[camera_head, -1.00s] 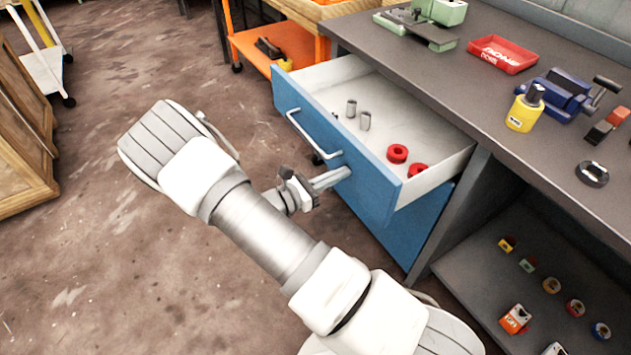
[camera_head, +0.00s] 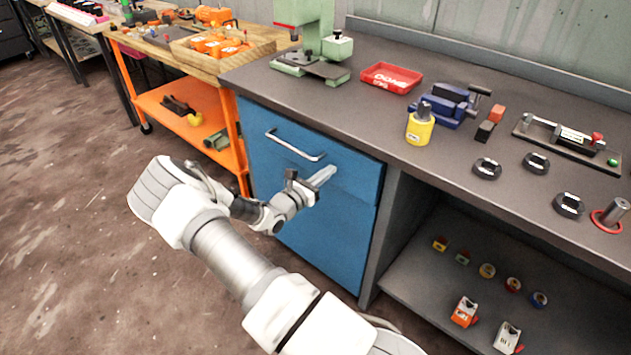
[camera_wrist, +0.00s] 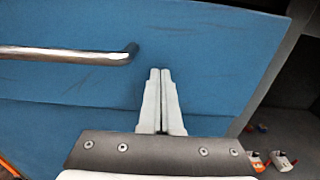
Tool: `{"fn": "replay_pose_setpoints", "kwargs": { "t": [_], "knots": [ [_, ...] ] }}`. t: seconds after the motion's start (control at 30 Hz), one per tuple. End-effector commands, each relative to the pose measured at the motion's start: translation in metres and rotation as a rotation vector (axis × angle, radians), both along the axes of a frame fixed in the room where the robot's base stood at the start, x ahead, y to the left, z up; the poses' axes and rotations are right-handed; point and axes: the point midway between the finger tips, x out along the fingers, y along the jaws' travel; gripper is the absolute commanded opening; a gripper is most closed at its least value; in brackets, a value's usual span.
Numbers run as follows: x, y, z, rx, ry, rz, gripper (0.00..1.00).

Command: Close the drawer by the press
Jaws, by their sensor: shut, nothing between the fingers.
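The blue drawer (camera_head: 350,172) with a metal bar handle (camera_head: 295,146) is in the upper part of the grey workbench cabinet. Its front looks flush under the bench top, and its inside is hidden. The green press (camera_head: 308,40) stands on the bench above it. My gripper (camera_head: 330,172) is shut and empty, its fingertips at the drawer front to the right of the handle. In the wrist view, the shut fingers (camera_wrist: 160,72) point at the blue front, right of the handle (camera_wrist: 70,55). I cannot tell whether they touch it.
An orange cart (camera_head: 190,120) is at the left. An open shelf (camera_head: 420,285) with small items lies at the right. Floor to the left is clear.

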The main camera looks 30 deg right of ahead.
Motion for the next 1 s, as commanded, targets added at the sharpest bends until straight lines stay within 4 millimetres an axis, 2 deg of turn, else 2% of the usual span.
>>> {"fn": "replay_pose_setpoints", "kwargs": {
  "t": [0.2, 0.6, 0.83, 1.0],
  "knots": [
    [0.004, -0.013, 0.0, 0.0, -0.001, -0.001, 0.0],
    [0.006, -0.017, 0.002, -0.002, -0.004, 0.0, 0.0],
    [0.007, -0.012, 0.003, -0.002, -0.005, 0.001, 0.0],
    [0.006, 0.002, 0.003, 0.0, -0.003, -0.001, 0.0]
  ]
}}
